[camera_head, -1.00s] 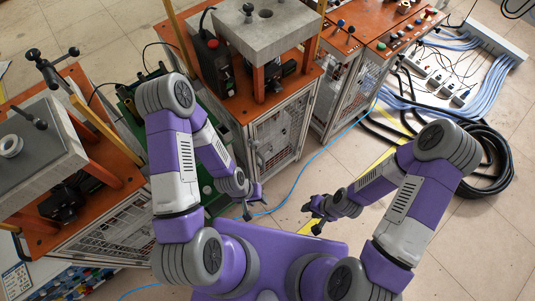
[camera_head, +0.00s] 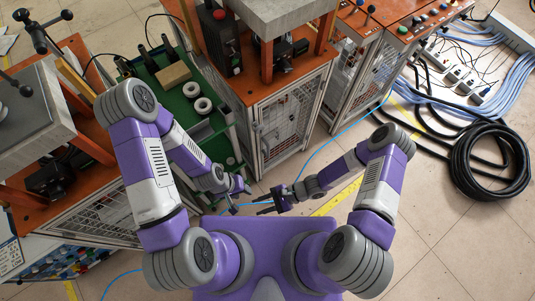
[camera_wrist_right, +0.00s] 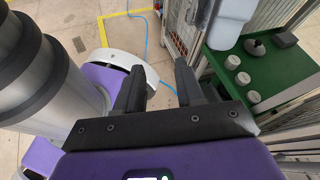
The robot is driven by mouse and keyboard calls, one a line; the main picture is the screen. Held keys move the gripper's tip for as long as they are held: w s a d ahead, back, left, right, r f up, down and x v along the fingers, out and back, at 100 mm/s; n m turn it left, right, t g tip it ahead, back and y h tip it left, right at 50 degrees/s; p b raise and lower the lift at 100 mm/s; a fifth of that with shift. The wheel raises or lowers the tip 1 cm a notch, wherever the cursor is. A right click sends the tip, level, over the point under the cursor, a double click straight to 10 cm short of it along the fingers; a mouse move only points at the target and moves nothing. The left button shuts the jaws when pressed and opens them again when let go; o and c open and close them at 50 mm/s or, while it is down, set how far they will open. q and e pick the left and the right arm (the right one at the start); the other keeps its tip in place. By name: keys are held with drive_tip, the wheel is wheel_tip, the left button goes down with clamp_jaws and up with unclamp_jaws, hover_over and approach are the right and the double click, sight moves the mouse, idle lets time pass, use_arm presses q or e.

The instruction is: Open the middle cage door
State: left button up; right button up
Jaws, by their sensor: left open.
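The middle cage door (camera_head: 285,128) is a grey-framed wire mesh door on the front of the orange-topped middle cabinet. It looks shut in the head view. Mesh and framing, likely of this cage, also show in the right wrist view (camera_wrist_right: 184,32). My left gripper (camera_head: 240,190) is open in front of the cabinet's lower left corner, apart from the door. My right gripper (camera_head: 268,205) is just right of it, low in front of the door and not touching it. In the right wrist view its two dark fingers (camera_wrist_right: 160,85) are apart with nothing between them.
A green table (camera_head: 190,105) with white rings and a tan block stands left of the cabinet. Another orange-topped cabinet (camera_head: 75,175) is at the left. A black coiled hose (camera_head: 487,160) and blue cable (camera_head: 325,145) lie on the floor. Floor at lower right is clear.

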drive_tip(key=w+a+f+m+t+y+b, duration=0.2)
drive_tip(key=w+a+f+m+t+y, duration=0.15)
drive_tip(key=w+m+t, duration=0.45)
drive_tip(key=m+t+h+b, duration=0.3)
drive_tip(key=m+t+h, duration=0.6)
drive_tip(key=m+t, duration=0.25)
approach(268, 151)
drive_tip(key=w+a+f, duration=0.1)
drive_tip(key=w+f, duration=0.1)
drive_tip(key=w, duration=0.2)
drive_tip(key=shift+n, duration=0.45)
drive_tip(key=b+x, duration=0.1)
drive_tip(key=x, duration=0.3)
drive_tip(key=b+x, duration=0.1)
drive_tip(key=x, duration=0.1)
drive_tip(key=shift+w+a+r+b, duration=0.25)
drive_tip(key=shift+a+b, duration=0.05)
drive_tip(key=shift+a, duration=0.05)
drive_tip(key=shift+c, duration=0.3)
clamp_jaws()
